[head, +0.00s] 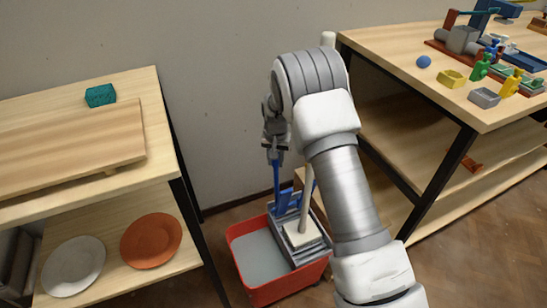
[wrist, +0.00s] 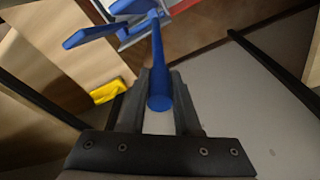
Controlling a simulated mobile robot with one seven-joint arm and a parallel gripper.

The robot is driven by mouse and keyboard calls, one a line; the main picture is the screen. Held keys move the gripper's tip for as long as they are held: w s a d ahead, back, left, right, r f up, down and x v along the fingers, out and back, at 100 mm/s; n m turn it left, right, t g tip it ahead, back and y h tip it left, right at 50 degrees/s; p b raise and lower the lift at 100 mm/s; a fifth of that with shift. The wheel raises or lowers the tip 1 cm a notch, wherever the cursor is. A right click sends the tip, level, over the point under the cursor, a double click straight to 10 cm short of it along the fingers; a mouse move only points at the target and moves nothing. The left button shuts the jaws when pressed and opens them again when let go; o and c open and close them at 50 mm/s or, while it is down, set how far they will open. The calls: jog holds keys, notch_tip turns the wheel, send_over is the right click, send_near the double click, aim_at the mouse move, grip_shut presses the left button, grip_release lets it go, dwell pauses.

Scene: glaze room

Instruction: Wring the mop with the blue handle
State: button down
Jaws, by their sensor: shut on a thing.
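A red bucket (head: 268,292) stands on the floor between the tables, with greyish water in it. A grey wringer (head: 310,256) sits on its right side. A mop with a pale stick (head: 306,198) stands in the wringer, its whitish head (head: 302,235) on top; my arm hides the middle of the stick. A blue handle (head: 276,177) rises from blue parts (head: 288,202) at the back of the wringer. My gripper (head: 275,156) is shut on the upper end of this handle. In the wrist view, the blue handle (wrist: 158,62) lies between my two fingers (wrist: 160,84).
A wooden table with a board (head: 70,150) stands left, plates (head: 151,240) on its lower shelf. A wooden table (head: 440,60) with small coloured things stands right. The wall is close behind the bucket. A yellow thing (wrist: 108,91) shows in the wrist view.

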jog(key=shift+s+d+f+t+y+b, duration=0.1)
jog(key=shift+s+d+t+b, duration=0.25)
jog(key=shift+s, duration=0.4)
jog(key=shift+s+d+t+y+b, duration=0.1)
jog(key=shift+s+d+t+b, duration=0.25)
jog(key=shift+s, duration=0.45)
jog(key=shift+s+d+f+t+y+b, duration=0.1)
jog(key=shift+s+d+t+b, duration=0.25)
jog(key=shift+s, duration=0.4)
jog(key=c, duration=0.6)
grip_release()
jog(key=shift+r, duration=0.1)
jog(key=p+v, duration=0.5)
jog(key=v, duration=1.2)
jog(key=shift+r+p, duration=0.2)
jog(key=shift+p, duration=0.15)
